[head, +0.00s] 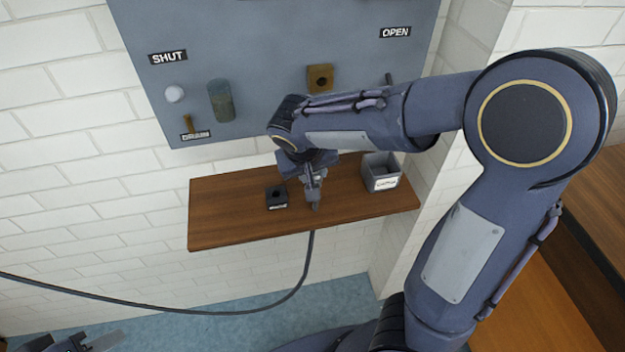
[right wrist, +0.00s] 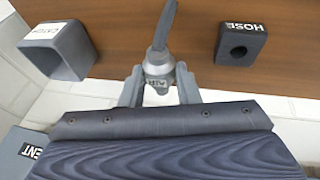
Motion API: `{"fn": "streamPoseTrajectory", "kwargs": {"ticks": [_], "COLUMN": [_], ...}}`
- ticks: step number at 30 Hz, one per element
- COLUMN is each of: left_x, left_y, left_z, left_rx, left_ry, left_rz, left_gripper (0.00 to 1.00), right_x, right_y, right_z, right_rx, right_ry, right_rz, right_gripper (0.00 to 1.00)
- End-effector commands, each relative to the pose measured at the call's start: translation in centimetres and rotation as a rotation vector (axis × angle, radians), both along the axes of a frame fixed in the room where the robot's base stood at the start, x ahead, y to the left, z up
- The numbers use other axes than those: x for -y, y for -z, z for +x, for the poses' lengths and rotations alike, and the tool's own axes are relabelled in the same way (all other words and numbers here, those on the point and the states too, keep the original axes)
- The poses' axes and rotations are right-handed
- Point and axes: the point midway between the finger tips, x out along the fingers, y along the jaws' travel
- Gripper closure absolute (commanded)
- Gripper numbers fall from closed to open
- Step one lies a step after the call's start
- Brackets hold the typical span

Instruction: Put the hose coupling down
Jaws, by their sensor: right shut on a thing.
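The hose coupling (right wrist: 158,68) is a small grey metal piece with a partly hidden label. My right gripper (right wrist: 158,86) is shut on it, one finger on each side. In the head view my right gripper (head: 313,180) holds the coupling (head: 315,197) over the front part of the wooden shelf (head: 235,228). I cannot tell whether the coupling touches the shelf. A dark hose (head: 303,275) runs down from it and off to the left. My left gripper (head: 95,342) shows only partly at the bottom left; its jaws are unclear.
A black holder block labelled HOSE (right wrist: 240,42) with a round hole stands left of the coupling in the head view (head: 276,196). A grey open box (head: 381,172) stands at the shelf's right. The grey panel (head: 275,45) behind carries several fittings. The shelf's left end is clear.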

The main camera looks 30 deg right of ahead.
Motion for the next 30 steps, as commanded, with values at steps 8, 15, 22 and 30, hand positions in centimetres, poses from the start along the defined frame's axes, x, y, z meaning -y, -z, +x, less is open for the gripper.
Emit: {"fn": "streamPoseTrajectory", "kwargs": {"ticks": [8, 15, 22, 30], "left_x": [0.0, 0.0, 0.0, 0.0], "left_y": [0.2, 0.4, 0.4, 0.7], "left_z": [0.0, 0.0, 0.0, 0.0], "left_rx": [0.0, 0.0, 0.0, 0.0], "left_ry": [0.0, 0.0, 0.0, 0.0], "left_rz": [0.0, 0.0, 0.0, 0.0], "left_gripper": [0.64, 0.64, 0.64, 0.64], "right_x": [0.7, 0.7, 0.7, 0.6], "right_y": [2.6, 4.7, 4.7, 5.0], "right_z": [1.3, 1.3, 1.3, 1.2], "right_rx": [-0.003, 0.0, 0.0, 0.0], "right_ry": [0.001, 0.001, 0.001, 0.001], "right_rz": [-0.001, 0.0, 0.001, 0.001], "right_gripper": [1.0, 1.0, 1.0, 0.53]}}
